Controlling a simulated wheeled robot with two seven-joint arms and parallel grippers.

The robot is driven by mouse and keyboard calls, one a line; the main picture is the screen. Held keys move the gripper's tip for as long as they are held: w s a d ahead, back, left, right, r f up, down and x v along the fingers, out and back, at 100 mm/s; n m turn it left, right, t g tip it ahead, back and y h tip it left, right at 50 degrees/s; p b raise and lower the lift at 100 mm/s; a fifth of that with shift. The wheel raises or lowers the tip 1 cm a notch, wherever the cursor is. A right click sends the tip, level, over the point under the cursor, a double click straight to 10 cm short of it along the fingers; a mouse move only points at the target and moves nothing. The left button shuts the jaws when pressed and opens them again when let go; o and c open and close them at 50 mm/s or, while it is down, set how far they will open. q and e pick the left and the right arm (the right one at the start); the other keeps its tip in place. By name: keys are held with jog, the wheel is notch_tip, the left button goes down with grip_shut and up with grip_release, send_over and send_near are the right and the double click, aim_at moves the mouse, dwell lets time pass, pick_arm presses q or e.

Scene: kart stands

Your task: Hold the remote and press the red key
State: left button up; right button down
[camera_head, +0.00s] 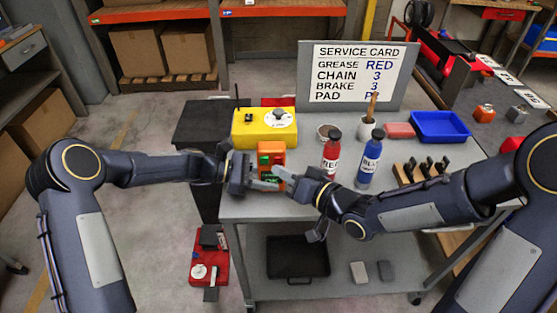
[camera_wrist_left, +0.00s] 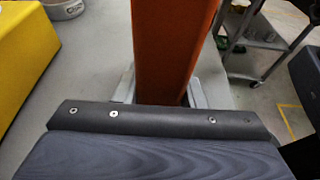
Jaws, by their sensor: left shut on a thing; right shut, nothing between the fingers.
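The remote (camera_head: 271,150) is an orange upright box with a dark and green key face, above the near left edge of the cart top. My left gripper (camera_head: 260,183) is shut on its lower part from the left. In the left wrist view the orange remote (camera_wrist_left: 172,45) rises between the fingers. My right gripper (camera_head: 284,175) is shut and empty, its fingertips at the lower right of the remote's face. I cannot tell whether they touch it. The red key cannot be made out clearly; the fingers hide part of the face.
A yellow box (camera_head: 249,127) stands behind the remote. A red bottle (camera_head: 331,155) and a blue bottle (camera_head: 371,160) stand just right of my right gripper. A service card board (camera_head: 398,62) stands at the back, a blue tray (camera_head: 440,127) at the right.

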jog(key=shift+w, duration=0.1)
dwell(0.5)
jog(key=shift+w, duration=0.8)
dwell(0.6)
dwell(0.3)
jog(key=shift+s, duration=0.9)
jog(key=s, duration=0.5)
dwell(0.6)
